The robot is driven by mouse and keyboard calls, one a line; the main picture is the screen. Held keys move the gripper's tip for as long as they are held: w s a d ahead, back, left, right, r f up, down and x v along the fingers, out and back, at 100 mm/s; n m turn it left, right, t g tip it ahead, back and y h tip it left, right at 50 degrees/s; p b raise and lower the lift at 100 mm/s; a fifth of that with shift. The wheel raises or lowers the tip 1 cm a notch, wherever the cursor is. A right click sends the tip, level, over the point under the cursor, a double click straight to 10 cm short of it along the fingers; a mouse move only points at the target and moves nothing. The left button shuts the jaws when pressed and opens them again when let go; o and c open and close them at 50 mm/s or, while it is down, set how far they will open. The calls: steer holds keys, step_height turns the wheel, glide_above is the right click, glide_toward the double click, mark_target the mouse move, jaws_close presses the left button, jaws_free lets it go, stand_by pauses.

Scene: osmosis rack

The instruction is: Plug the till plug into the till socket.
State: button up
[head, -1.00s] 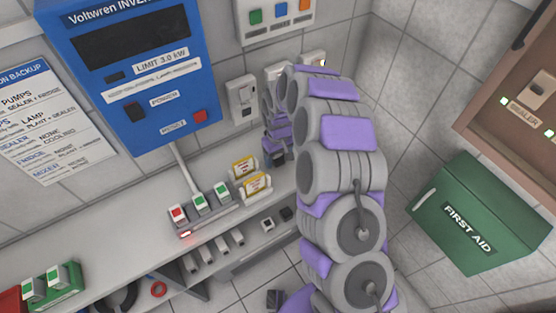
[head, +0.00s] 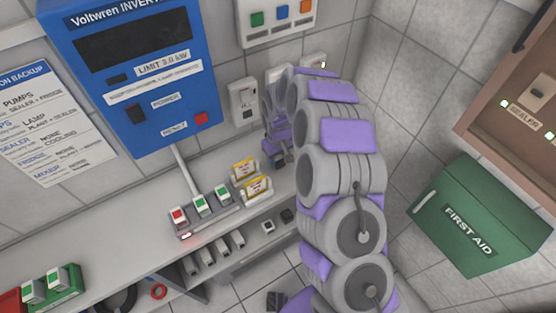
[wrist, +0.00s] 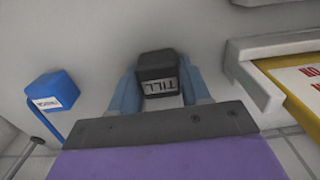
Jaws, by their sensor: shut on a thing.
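My gripper (wrist: 160,92) is shut on the black till plug (wrist: 157,66), held between its two blue-grey fingers. The plug's white label reads TILL and appears upside down in the wrist view. In the head view my gripper (head: 277,148) is in front of the back wall, above the shelf and below the wall sockets. A left wall socket (head: 242,99), a middle one (head: 277,74) and a right one (head: 315,62) show there. The arm partly covers the middle and right ones, and I cannot read which is the till socket. The plug is apart from them.
A blue plug (wrist: 57,92) with a white label is left of my gripper in the wrist view. Yellow-and-white boxes (head: 256,190) and a switch strip (head: 205,212) sit on the shelf. A blue inverter (head: 130,85) hangs at left. A green first aid box (head: 478,215) is at right.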

mark_target(278, 158)
step_height(278, 158, up, 10)
steer(key=shift+p, duration=1.05)
